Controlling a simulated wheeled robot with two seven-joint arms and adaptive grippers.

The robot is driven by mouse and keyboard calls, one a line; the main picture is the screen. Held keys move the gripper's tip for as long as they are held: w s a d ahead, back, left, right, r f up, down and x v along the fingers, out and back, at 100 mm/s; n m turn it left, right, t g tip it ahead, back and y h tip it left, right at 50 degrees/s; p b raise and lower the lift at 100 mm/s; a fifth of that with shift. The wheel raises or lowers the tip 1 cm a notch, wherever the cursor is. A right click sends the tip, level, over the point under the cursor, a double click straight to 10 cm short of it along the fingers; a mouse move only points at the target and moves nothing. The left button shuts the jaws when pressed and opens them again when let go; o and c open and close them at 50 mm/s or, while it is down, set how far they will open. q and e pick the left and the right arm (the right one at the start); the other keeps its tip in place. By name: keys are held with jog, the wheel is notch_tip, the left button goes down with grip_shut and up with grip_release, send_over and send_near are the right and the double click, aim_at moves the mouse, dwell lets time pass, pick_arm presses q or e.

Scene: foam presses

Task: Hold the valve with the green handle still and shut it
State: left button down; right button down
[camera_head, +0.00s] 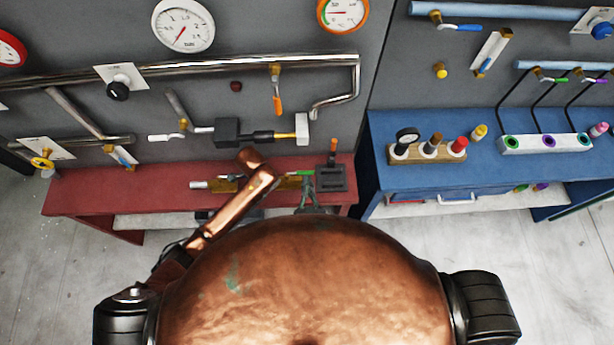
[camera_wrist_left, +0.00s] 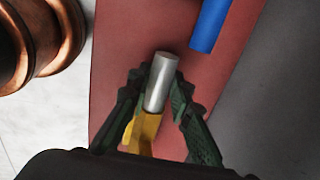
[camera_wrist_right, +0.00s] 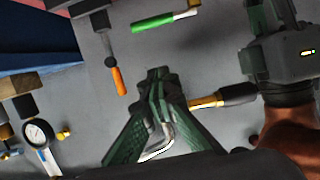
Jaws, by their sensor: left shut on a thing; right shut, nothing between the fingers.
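The valve's green handle (camera_head: 303,173) lies above the red bench, beside a brass body (camera_head: 291,184). In the right wrist view the green handle (camera_wrist_right: 155,23) has a pale end near my left gripper (camera_wrist_right: 262,15). In the left wrist view my left gripper (camera_wrist_left: 160,105) is shut around a brass part (camera_wrist_left: 144,130) with a silver pipe end (camera_wrist_left: 161,80). My copper arm hides part of this in the head view. My right gripper (camera_head: 308,190) is shut and empty, close to the green handle and apart from it. Its closed fingertips show in the right wrist view (camera_wrist_right: 158,75).
A dark block (camera_head: 331,180) with an orange-tipped post stands right of the green handle on the red bench (camera_head: 75,195). Pipes, gauges and other valves cover the wall behind. A blue bench (camera_head: 385,130) with a gauge rack is at the right.

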send_over(306, 172)
jog(key=w, duration=0.2)
notch_tip(306, 172, down, 2)
jog(key=shift+s+f, duration=1.05)
jog(key=shift+f, duration=0.2)
jog(key=shift+s+f, duration=0.45)
jog(key=shift+f, duration=0.1)
